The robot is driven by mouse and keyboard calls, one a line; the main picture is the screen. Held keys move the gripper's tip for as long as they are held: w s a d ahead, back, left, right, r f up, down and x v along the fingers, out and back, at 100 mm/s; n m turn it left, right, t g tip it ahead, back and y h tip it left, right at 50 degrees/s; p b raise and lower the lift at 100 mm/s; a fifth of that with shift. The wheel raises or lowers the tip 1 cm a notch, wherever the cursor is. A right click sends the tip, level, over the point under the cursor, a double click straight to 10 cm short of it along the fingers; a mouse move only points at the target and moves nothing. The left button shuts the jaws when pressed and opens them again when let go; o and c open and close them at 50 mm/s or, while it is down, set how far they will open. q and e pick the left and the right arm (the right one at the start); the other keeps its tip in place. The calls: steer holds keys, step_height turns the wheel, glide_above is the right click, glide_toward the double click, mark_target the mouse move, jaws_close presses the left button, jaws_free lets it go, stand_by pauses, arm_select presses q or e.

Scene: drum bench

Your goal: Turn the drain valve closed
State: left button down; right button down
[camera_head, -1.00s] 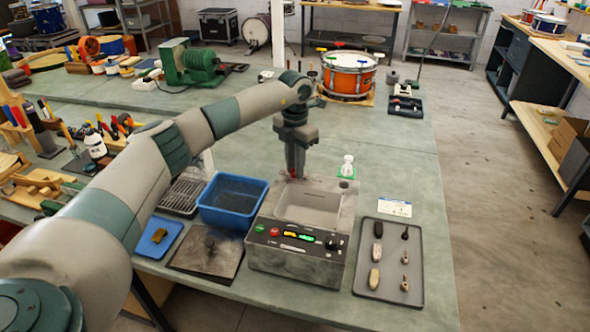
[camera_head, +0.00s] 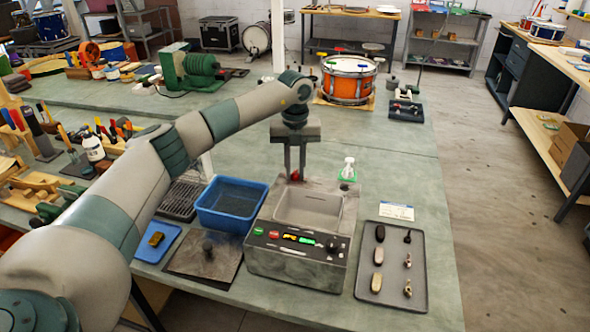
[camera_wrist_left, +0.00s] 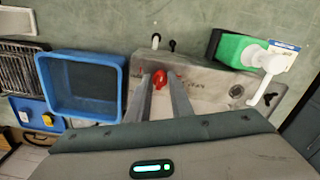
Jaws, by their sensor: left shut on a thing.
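The red drain valve handle (camera_head: 296,176) is at the back edge of the grey tank unit (camera_head: 290,264). It also shows in the left wrist view (camera_wrist_left: 160,77), between my fingertips. My left gripper (camera_head: 295,179) points straight down behind the basin and is shut on the red handle. Its two fingers show apart, one on each side of the handle. The fingertips partly hide the handle, and the valve body below it is hard to make out. My right gripper is not in view.
A blue bin (camera_head: 231,204) stands left of the tank. A green-based white bottle (camera_head: 347,171) stands close by on the right. A grey tray (camera_head: 393,290) with small parts lies further right. The bench behind the gripper is mostly clear.

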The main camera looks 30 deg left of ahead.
arm_select(q)
steer(key=shift+n, duration=0.4)
steer(key=c, duration=1.6)
jaws_free()
steer(key=shift+o, duration=0.2)
